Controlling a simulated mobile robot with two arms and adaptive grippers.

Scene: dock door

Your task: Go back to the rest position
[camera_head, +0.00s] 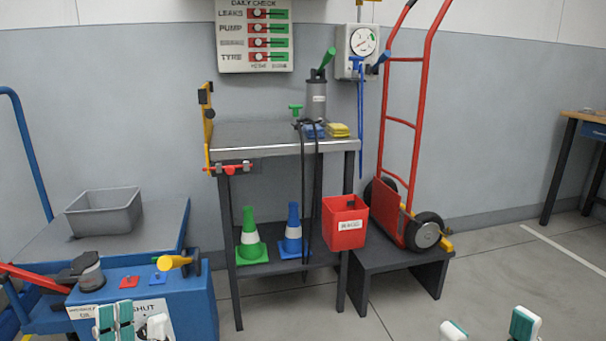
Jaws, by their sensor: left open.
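My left gripper (138,322) shows at the bottom left, with white fingers and teal pads. It is open, and I see nothing held in it. It shows in front of the blue cabinet (203,300) with its "SHUT" label; I cannot tell whether they touch. My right gripper (489,327) is at the bottom right edge, over the floor. Its two fingertips are wide apart with nothing between them. The rest of both grippers is cut off by the lower edge.
A dark metal-topped table (262,134) stands ahead, with green (250,238) and blue (291,232) cones on its lower shelf. A grey tray (105,212) sits left.

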